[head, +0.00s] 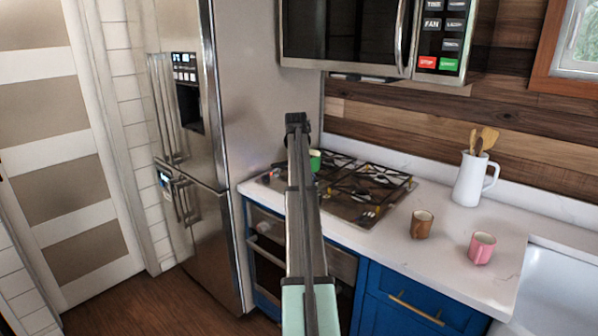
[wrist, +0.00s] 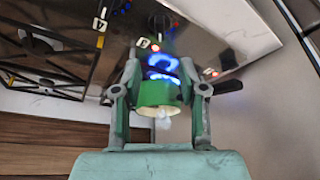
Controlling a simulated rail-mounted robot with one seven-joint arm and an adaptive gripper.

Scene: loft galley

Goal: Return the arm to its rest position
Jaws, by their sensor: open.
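My arm reaches out over the stove (head: 378,196) in the head view, its far end in front of the fridge side and backsplash. My gripper (wrist: 160,62) shows in the wrist view, its two fingers spread open on either side of a green mug (wrist: 155,96). I cannot tell whether the fingers touch the mug. In the head view the green mug (head: 315,159) sits at the stove's back left, partly hidden by my arm. A blue glow like a lit burner shows beside the mug in the wrist view.
A brown mug (head: 421,225), a pink mug (head: 481,248) and a white pitcher of utensils (head: 470,181) stand on the counter right of the stove. A microwave (head: 345,35) hangs above. The fridge (head: 235,150) stands at left. The floor before the fridge is clear.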

